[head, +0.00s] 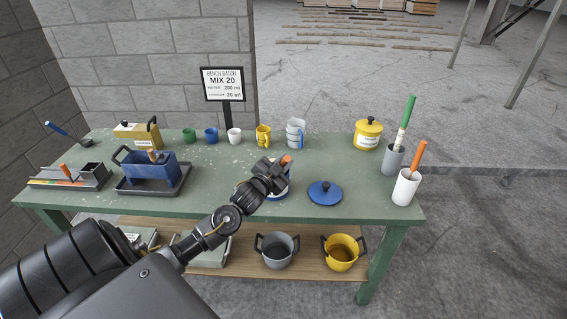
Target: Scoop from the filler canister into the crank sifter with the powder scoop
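My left gripper (279,172) is over a blue-and-white canister (287,191), probably the filler canister, and hides most of it. An orange handle (287,160), probably the powder scoop's, shows at the fingertips. I cannot tell whether the fingers are closed on it. A blue lid with a black knob (325,193) lies on the table just right of the canister. A blue box-shaped vessel (151,167) with a dark handle and an orange-brown knob, likely the crank sifter, stands in a dark tray (130,190) at the left. My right gripper is not in view.
A lidded yellow canister (367,135) stands at the back right, near grey (392,160) and white (404,188) holders with handled tools. Small cups (211,135) and jugs (295,133) line the back. A yellow box (137,136) stands behind the blue vessel. Pots (277,251) sit on the lower shelf.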

